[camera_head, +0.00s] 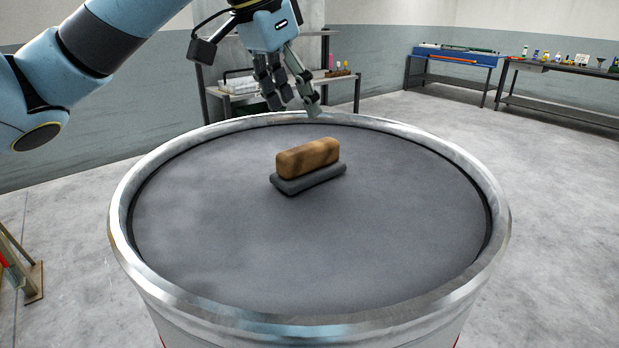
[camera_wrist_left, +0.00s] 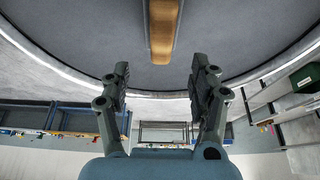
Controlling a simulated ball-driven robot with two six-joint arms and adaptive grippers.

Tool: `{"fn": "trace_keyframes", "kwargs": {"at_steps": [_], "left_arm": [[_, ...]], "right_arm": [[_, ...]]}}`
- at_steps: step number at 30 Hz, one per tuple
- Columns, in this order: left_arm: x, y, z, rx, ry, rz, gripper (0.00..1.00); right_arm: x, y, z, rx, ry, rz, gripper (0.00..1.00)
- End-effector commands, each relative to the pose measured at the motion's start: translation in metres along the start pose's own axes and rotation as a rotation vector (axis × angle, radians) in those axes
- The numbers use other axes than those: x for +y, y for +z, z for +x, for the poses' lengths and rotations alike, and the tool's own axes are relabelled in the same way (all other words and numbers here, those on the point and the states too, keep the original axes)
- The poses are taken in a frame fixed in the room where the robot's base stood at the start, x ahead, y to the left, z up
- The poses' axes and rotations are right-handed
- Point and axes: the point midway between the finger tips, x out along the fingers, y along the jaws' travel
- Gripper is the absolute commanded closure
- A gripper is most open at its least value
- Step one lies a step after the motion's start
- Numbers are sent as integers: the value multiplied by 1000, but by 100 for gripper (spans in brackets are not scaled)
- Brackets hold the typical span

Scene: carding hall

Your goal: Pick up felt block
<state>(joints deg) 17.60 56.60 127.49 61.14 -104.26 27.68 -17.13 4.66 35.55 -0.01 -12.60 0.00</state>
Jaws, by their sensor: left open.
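The felt block (camera_head: 308,158) is a brown, rounded bar lying on a dark grey pad (camera_head: 310,181); I cannot tell whether the two are joined. They rest on the grey top of a large round drum (camera_head: 240,250), a little behind its middle. My left gripper (camera_head: 293,106) is open and empty, pointing down above the drum's far rim, behind the block and apart from it. In the left wrist view the brown block (camera_wrist_left: 163,28) shows at the top, beyond the open fingers (camera_wrist_left: 160,68) and roughly between their lines. My right gripper is not in view.
The drum has a raised metal rim (camera_head: 485,165); the rest of its top is bare. Behind it stand a shelf rack (camera_head: 238,90), a blue bench (camera_head: 455,58) and a dark table with bottles (camera_head: 565,68). Concrete floor is clear at the right.

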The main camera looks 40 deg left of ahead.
Motion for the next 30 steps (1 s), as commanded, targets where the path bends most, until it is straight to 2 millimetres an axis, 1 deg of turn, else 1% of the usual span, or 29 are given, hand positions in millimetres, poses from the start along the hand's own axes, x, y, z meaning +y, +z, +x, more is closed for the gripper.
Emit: {"fn": "trace_keyframes", "kwargs": {"at_steps": [1,6,13,18,21,24,30], "left_arm": [[1,1,9,-3,6,-2,38],[1,1,37,-3,6,-3,38],[0,2,57,-4,2,-2,38],[-2,7,84,-5,3,-2,38],[-2,6,96,-2,4,-2,38],[-3,6,101,-2,0,0,38],[-3,6,101,-2,-1,1,38]], "right_arm": [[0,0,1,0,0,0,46],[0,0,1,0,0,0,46],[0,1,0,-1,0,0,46],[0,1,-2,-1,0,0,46],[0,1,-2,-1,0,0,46],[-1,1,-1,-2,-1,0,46],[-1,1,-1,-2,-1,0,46]]}}
